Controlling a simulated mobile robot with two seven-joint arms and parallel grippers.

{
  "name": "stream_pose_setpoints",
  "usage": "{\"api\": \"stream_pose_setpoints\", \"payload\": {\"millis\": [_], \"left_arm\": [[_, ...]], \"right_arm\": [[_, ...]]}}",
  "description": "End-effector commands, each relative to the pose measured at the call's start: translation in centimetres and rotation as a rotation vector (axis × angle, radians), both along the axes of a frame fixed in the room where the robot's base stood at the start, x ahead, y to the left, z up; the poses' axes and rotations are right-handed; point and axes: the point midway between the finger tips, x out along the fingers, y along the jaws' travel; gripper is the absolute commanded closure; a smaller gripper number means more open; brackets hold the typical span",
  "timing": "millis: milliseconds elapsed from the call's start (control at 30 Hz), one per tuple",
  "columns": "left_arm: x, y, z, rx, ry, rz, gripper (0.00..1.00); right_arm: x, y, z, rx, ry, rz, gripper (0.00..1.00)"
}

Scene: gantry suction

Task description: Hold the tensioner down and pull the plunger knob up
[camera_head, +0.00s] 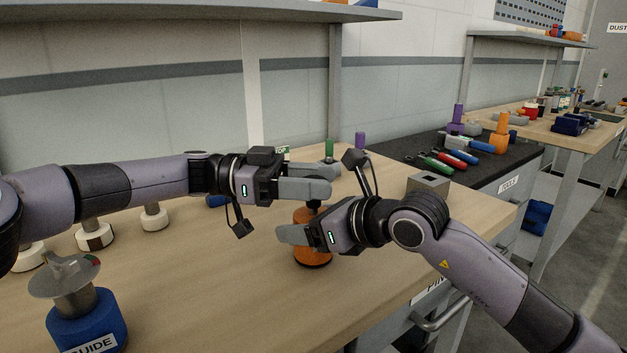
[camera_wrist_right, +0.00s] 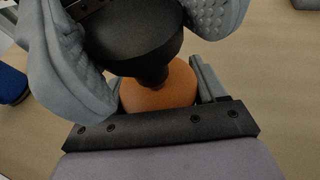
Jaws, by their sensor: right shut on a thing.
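The tensioner is an orange cylinder (camera_head: 312,256) with a dark base, upright on the bench; it also shows in the right wrist view (camera_wrist_right: 158,88). The black plunger knob (camera_wrist_right: 130,35) stands over it on a dark stem, and in the head view only a dark bit (camera_head: 314,204) of it shows. My right gripper (camera_head: 290,237) is low and shut on the orange body, a finger on each side. My left gripper (camera_head: 318,188) is above, at knob height. Its grey fingers lie on either side of the knob in the wrist view; whether they press on it I cannot tell.
A blue part labelled GUIDE (camera_head: 86,320) stands at the bench's front left, with several white-based posts (camera_head: 154,217) behind. A grey block (camera_head: 428,184) is right of my grippers. Tools lie on a black mat (camera_head: 400,150). A shelf (camera_head: 180,12) overhangs the back.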

Motion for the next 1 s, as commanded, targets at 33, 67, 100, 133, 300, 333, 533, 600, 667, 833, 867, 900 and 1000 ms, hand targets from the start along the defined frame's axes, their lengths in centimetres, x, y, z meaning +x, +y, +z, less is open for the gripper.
{"api": "stream_pose_setpoints", "payload": {"millis": [33,67,100,133,300,333,533,600,667,833,867,900,1000], "left_arm": [[0.0,0.0,0.0,0.000,0.000,-0.001,0.98],[0.0,0.0,0.0,0.000,0.000,-0.001,1.00],[0.0,0.0,0.0,0.000,0.000,-0.002,1.00],[0.0,0.0,0.1,0.000,-0.001,-0.002,1.00],[0.0,0.0,2.2,-0.003,-0.005,-0.001,1.00],[0.0,0.0,2.7,-0.004,-0.005,-0.001,1.00],[0.0,0.1,3.5,-0.005,-0.001,-0.001,1.00],[0.0,0.1,3.5,-0.006,-0.002,0.000,1.00],[0.0,0.1,3.6,-0.006,-0.002,0.000,0.48],[0.0,0.1,3.4,-0.004,-0.001,0.000,0.29],[0.0,0.1,3.4,-0.004,-0.001,0.000,0.29],[0.0,0.1,3.4,-0.003,-0.001,0.000,0.29],[0.0,0.1,3.3,-0.002,-0.001,0.000,0.29]], "right_arm": [[0.0,0.0,0.0,0.000,0.001,0.000,0.97],[0.0,0.0,0.0,0.000,0.001,0.000,0.97],[0.0,0.0,0.0,0.000,0.001,0.000,0.97],[0.0,0.0,0.0,0.000,0.001,-0.001,0.97],[0.0,0.0,-0.1,-0.002,0.001,-0.001,0.97],[0.0,-0.1,-0.1,-0.003,0.002,-0.001,0.97],[0.0,-0.1,-0.2,-0.004,0.004,-0.001,0.97],[0.0,-0.1,-0.3,-0.005,0.005,-0.001,0.97],[0.0,-0.1,-0.3,-0.005,0.005,-0.001,0.97],[0.0,-0.1,-0.3,-0.005,0.005,-0.001,0.97],[0.0,-0.1,-0.3,-0.005,0.005,-0.001,0.97],[0.0,-0.1,-0.3,-0.005,0.005,-0.001,0.97],[0.0,-0.1,-0.3,-0.005,0.005,-0.001,0.97]]}}
